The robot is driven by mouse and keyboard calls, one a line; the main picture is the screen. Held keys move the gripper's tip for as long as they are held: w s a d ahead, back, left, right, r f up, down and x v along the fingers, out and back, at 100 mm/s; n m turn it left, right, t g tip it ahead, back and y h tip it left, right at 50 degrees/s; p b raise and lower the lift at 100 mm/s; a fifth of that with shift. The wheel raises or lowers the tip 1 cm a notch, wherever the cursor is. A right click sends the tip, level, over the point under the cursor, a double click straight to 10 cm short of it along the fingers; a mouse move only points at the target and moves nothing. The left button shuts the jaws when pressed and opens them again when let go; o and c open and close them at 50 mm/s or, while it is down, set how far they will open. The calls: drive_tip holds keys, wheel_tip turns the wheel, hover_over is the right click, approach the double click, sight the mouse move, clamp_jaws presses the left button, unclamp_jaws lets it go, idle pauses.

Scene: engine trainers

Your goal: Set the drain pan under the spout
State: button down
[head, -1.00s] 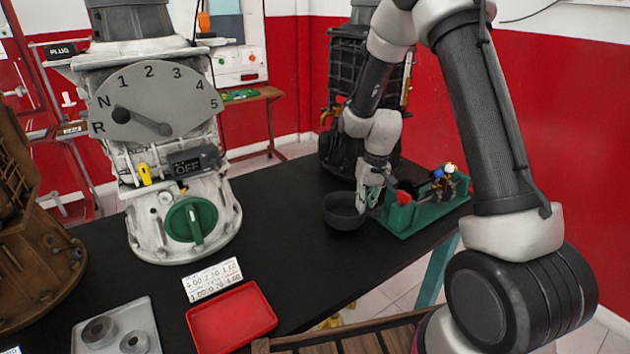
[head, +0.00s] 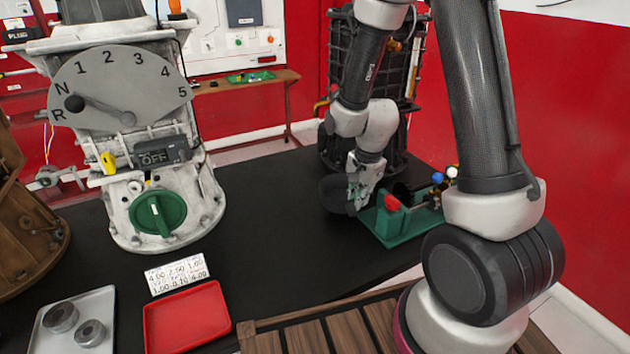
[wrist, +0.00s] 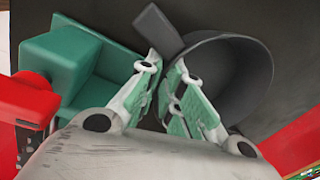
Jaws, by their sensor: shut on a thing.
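The drain pan (head: 333,194) is a dark grey round pan over the black table top, left of a green stand (head: 385,228). It looks tilted in the head view, partly hidden by my gripper (head: 358,200). In the wrist view the pan (wrist: 240,75) shows its open inside and a flat tab (wrist: 157,30). My gripper (wrist: 163,85) is shut on the pan's wall, one finger inside and one outside. I cannot clearly make out the spout; a dark tube-like part (head: 400,190) sits behind the stand's red knob (head: 391,203).
A light grey engine trainer (head: 165,205) with a gear dial stands at the left. A red tray (head: 187,318) and a grey tray (head: 50,335) lie in front. A dark engine (head: 340,75) stands behind my gripper. The middle of the black table (head: 265,225) is clear.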

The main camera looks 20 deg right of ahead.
sight(333, 188)
drive_tip(key=shift+s+m, duration=0.3)
drive_tip(key=shift+m, duration=0.4)
drive_tip(key=w+a, duration=0.1)
drive_tip(key=w, duration=0.4)
drive_tip(key=w+a, duration=0.1)
drive_tip(key=w, duration=0.5)
drive_tip(key=w+a, duration=0.1)
drive_tip(key=w, duration=0.5)
drive_tip(key=shift+a, duration=0.2)
drive_tip(key=shift+w+f, duration=0.15)
drive_tip(key=shift+w, duration=0.05)
drive_tip(key=shift+f, duration=1.55)
drive_tip(key=c, duration=1.6)
unclamp_jaws()
